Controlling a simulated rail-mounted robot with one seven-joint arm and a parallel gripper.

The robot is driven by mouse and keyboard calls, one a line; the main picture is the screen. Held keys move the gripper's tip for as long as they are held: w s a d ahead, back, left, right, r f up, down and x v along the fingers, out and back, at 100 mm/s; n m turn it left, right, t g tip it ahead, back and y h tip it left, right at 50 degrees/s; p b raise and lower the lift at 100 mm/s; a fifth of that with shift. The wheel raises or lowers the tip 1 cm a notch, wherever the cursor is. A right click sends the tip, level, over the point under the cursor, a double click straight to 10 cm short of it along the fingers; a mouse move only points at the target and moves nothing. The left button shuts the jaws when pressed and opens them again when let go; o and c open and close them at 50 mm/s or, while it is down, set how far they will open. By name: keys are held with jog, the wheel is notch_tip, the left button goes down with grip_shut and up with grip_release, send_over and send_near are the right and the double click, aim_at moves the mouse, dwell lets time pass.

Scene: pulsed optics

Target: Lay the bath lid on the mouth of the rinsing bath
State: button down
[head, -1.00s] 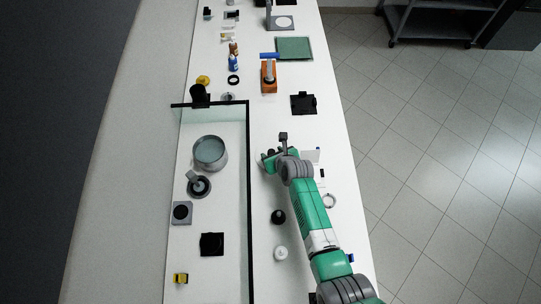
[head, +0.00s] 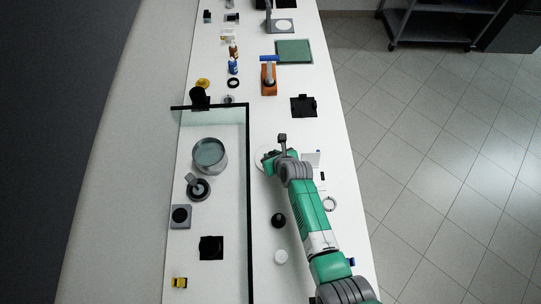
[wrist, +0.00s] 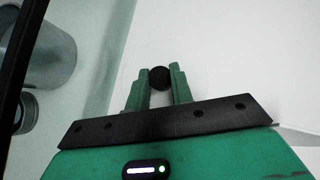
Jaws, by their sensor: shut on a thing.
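The rinsing bath (head: 209,157) is a grey round pot with an open mouth and bluish liquid inside. It stands behind the dark-edged glass screen, left of my gripper (head: 267,158); part of it shows at the left of the wrist view (wrist: 48,55). The bath lid (head: 260,163) is a pale, nearly clear disc with a black knob (wrist: 160,77). My gripper is shut on that knob, one green finger on each side, in the wrist view (wrist: 159,78). The disc's outline is faint against the white bench, so its height is hard to tell.
The glass screen's dark top edge (head: 249,200) runs between my gripper and the bath. A grey-black round mount (head: 198,188) stands just below the bath. A black knobbed piece (head: 278,220) and a white one (head: 281,257) stand near my arm.

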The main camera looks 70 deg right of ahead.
jog(key=shift+r+p, duration=2.7)
jog(key=shift+r, duration=0.2)
